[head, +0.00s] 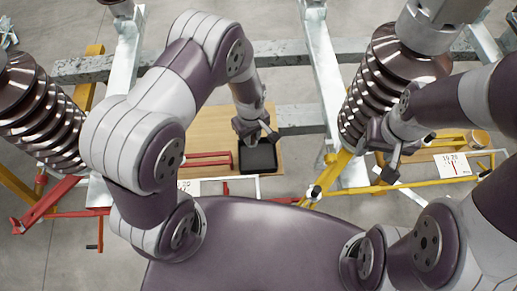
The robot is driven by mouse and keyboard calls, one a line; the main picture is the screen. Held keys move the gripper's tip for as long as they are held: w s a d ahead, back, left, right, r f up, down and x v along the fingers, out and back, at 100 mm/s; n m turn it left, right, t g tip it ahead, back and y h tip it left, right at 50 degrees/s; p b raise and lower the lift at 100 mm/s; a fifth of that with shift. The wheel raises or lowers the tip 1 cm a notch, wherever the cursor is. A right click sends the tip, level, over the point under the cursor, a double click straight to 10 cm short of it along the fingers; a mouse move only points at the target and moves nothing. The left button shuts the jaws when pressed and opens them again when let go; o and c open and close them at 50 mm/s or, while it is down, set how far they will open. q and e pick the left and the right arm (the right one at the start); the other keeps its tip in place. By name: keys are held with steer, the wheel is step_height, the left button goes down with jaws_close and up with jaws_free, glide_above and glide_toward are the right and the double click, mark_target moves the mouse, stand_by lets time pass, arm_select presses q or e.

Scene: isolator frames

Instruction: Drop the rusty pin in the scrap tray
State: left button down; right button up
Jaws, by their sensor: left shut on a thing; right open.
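A small black square tray (258,158), which fits the scrap tray, sits on a wooden board (211,125) at the picture's middle. My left gripper (259,138) is right over the tray's far part, pointing down. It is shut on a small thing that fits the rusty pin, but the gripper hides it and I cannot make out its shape. The inside of the tray looks dark, with nothing clearly visible in it. My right gripper (391,166) is open and well to the right of the tray, beside a yellow frame.
Brown ribbed insulators stand at the left (40,112) and right (381,85). Red bars (205,158) lie left of the tray. A yellow frame (425,181) with a white label (452,165) is at the right. Grey steel beams (325,75) cross behind.

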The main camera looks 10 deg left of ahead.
mark_target(254, 143)
arm_select(q)
steer(key=f+b, duration=0.2)
steer(key=f, duration=0.1)
steer(key=shift+s+d, duration=0.1)
steer(key=shift+d, duration=0.25)
steer(key=shift+a+f+b, duration=0.25)
steer(key=shift+f+b, duration=0.8)
steer(key=shift+f, duration=0.1)
steer(key=c, duration=1.2)
jaws_free()
steer(key=o, duration=0.3)
steer(key=shift+w+a, duration=0.1)
steer(key=shift+w, duration=0.1)
steer(key=shift+r, duration=0.35)
step_height(254, 143, up, 12)
steer(key=shift+f+b, duration=0.1)
steer(key=shift+b, duration=0.4)
